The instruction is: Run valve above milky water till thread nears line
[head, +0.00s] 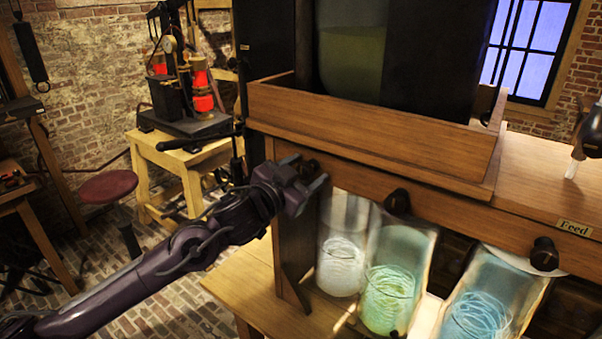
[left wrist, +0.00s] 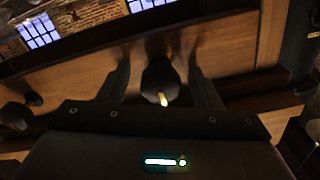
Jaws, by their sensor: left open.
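The jar with milky, whitish water (head: 340,255) stands leftmost under the wooden beam, with a pale coil of thread inside. A line on it is too faint to tell. The dark valve knob (head: 309,168) above it is partly hidden by my left gripper (head: 308,187). In the left wrist view, my left gripper (left wrist: 162,78) is open, its two fingers on either side of the knob (left wrist: 159,80), which has a pale pointer. Gaps show between knob and fingers. My right gripper is not recognizable in either view.
A green jar (head: 390,290) and a blue jar (head: 490,300) stand to the right, under the middle knob (head: 397,202) and right knob (head: 544,254). A wooden-walled tank (head: 370,135) sits above. A "Feed" label (head: 575,228) is at right.

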